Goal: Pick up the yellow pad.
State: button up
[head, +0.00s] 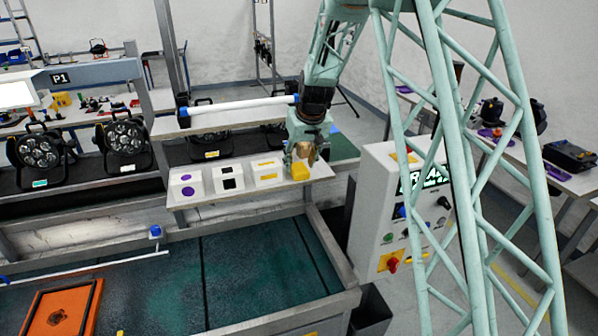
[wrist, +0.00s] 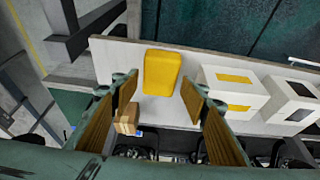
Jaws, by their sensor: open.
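The yellow pad (wrist: 162,72) lies on the white shelf (wrist: 110,52) in the wrist view, a rounded block lying between and ahead of my open fingers. In the head view the yellow pad (head: 300,171) sits near the right end of the shelf, right below my gripper (head: 304,156). My gripper's two brown-lined fingers also show in the wrist view (wrist: 160,105), spread apart with nothing held between them. I cannot tell the exact height of the fingertips above the pad.
A white block with yellow marks (wrist: 235,88) stands close to the pad, with a white block with black squares (wrist: 292,100) beyond it. A small tan block (wrist: 127,118) is by the left finger. A control cabinet (head: 400,210) stands right of the shelf.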

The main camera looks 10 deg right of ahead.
jog(key=shift+x, duration=1.05)
jog(key=c, duration=0.6)
jog(key=shift+o, duration=0.2)
jog(key=shift+r, duration=0.1)
jog(key=shift+r, duration=1.75)
jog(key=shift+s+b, duration=0.3)
jog(key=shift+s, duration=0.4)
jog(key=s+a+r+b, duration=0.1)
jog(key=s+b, duration=0.1)
jog(key=s, duration=1.2)
jog(key=shift+s+r, duration=0.15)
jog(key=shift+s, duration=0.1)
